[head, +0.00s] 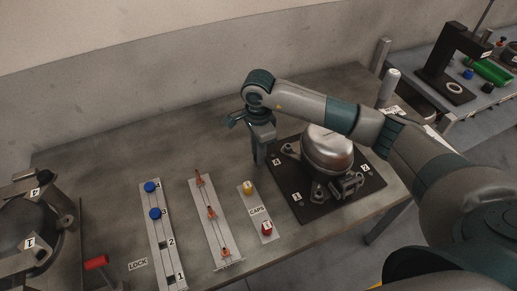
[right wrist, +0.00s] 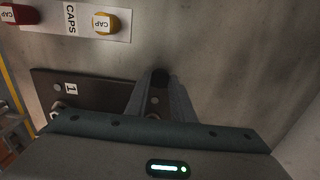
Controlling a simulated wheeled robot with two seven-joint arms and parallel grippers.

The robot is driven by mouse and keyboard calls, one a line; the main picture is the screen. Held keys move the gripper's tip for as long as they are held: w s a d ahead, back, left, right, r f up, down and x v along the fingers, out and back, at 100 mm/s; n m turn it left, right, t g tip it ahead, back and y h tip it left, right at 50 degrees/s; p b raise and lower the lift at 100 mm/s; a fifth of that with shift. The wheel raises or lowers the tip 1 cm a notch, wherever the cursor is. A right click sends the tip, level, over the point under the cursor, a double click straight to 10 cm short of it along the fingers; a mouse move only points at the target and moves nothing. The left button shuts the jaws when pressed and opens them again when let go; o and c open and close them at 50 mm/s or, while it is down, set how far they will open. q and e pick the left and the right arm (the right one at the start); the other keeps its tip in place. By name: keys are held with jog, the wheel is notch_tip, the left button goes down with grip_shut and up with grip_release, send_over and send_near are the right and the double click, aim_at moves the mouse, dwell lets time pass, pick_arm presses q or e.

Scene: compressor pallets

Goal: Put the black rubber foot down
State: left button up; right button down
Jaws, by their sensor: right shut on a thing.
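The plate (right wrist: 95,90) lies beside and below the fingers there. In the head view the foot is hidden or too small to tell. The silver compressor (head: 328,148) stands on the plate, with feet brackets around its base. My left gripper is not in view.
A strip with two blue pieces (head: 152,187), a strip with orange pieces (head: 211,213) and a CAPS strip (head: 257,211) with yellow and red caps lie left of the plate. Another pallet (head: 38,235) stands far left. The table's back left is clear.

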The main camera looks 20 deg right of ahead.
jog(key=shift+f, duration=0.15)
jog(key=shift+f, duration=0.15)
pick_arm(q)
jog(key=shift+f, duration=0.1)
pick_arm(e)
jog(key=c, duration=1.5)
grip_release()
jog(key=shift+r, duration=0.2)
jog(key=shift+r+b, duration=0.3)
jog(key=shift+b, duration=0.05)
pick_arm(q)
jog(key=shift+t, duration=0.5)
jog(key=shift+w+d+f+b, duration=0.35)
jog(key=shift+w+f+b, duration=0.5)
jog(key=shift+b, duration=0.15)
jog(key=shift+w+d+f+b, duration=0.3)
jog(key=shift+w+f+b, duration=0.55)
jog(key=shift+b, duration=0.15)
pick_arm(e)
jog(key=shift+r, duration=5.65)
